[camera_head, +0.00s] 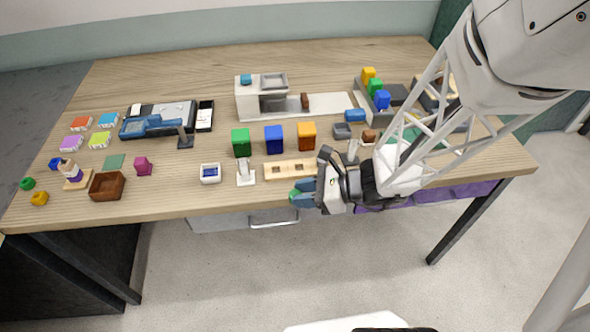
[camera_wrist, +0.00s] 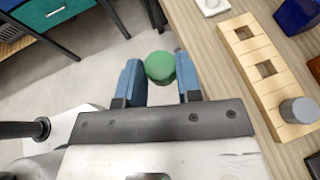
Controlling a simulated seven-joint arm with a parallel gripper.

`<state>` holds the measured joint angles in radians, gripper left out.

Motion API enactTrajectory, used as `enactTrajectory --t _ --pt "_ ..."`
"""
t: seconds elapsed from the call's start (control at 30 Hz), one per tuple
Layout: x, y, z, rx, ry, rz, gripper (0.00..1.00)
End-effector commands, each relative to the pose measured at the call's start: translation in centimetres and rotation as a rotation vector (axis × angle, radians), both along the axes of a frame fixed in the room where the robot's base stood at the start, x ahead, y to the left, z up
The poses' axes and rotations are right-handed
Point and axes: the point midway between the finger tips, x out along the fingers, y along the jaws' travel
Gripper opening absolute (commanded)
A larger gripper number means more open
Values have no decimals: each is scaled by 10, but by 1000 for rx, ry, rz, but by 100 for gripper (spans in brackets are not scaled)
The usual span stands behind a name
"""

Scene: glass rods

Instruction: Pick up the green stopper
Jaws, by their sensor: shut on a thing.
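The green stopper (camera_wrist: 160,66) is a short round piece held between the two blue fingers of my gripper (camera_wrist: 160,80) in the wrist view. In the head view, a bit of the green stopper (camera_head: 294,194) shows at the tips of my gripper (camera_head: 303,192). The gripper is shut on it, just at the table's front edge, with floor seen beyond it in the wrist view. Much of the stopper's side is hidden by the fingers.
A wooden block with square holes (camera_head: 275,171) lies close by; a grey cylinder (camera_wrist: 298,109) stands at its end. Green (camera_head: 241,142), blue (camera_head: 274,138) and orange (camera_head: 307,136) blocks stand behind. A white stand (camera_head: 245,177) is to the left.

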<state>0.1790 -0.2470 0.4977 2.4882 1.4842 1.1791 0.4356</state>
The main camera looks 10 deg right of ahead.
Motion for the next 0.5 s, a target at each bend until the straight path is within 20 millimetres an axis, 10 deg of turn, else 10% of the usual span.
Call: enactTrajectory --t 0.5 --pt "-15 -4 1 0 0 0 11"
